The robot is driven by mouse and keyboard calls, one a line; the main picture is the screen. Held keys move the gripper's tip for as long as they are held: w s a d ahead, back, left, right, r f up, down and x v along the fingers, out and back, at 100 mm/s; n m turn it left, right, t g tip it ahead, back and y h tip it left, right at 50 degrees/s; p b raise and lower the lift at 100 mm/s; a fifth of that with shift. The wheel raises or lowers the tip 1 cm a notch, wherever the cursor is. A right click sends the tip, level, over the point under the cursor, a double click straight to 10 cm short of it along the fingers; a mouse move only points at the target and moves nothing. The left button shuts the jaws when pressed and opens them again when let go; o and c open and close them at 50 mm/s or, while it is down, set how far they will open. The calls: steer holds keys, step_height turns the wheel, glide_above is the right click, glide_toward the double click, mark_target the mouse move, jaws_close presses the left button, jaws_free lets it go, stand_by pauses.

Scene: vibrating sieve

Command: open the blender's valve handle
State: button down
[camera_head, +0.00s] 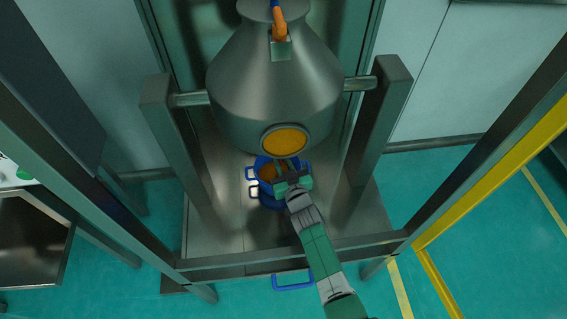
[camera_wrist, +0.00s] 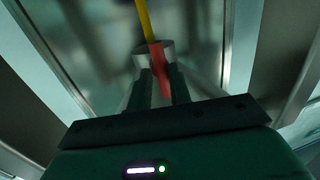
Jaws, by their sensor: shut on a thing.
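The blender (camera_head: 270,85) is a large grey metal vessel hung between two posts, with a round orange disc (camera_head: 285,140) on its near lower side. My gripper (camera_head: 284,166) is just below that disc, at the vessel's underside. In the wrist view my gripper (camera_wrist: 159,88) has a red bar, apparently the valve handle (camera_wrist: 158,62), between its two fingers and is shut on it. A yellow rod (camera_wrist: 144,18) runs up from near a grey cylindrical fitting (camera_wrist: 140,56) there. The head view does not show the handle clearly.
A blue pot (camera_head: 265,191) with side handles stands on the metal platform (camera_head: 230,235) under the vessel, partly behind my arm. An orange lever (camera_head: 279,24) is on top of the vessel. Frame posts and a crossbar (camera_head: 225,262) surround the platform.

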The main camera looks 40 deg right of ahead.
steer(key=shift+a, duration=0.1)
stand_by(0.3)
steer(key=c, duration=1.7)
jaws_free()
steer(key=o, duration=0.3)
steer(key=shift+a, duration=0.2)
steer(key=shift+d, duration=0.15)
steer(key=shift+s+r+p, duration=0.25)
steer(key=shift+s+p, duration=0.05)
steer(key=shift+p, duration=0.15)
steer(key=p+v, duration=0.4)
steer(key=v, duration=0.3)
steer(key=shift+a+f+p, duration=0.15)
steer(key=shift+a+p, duration=0.1)
steer(key=shift+p, duration=0.1)
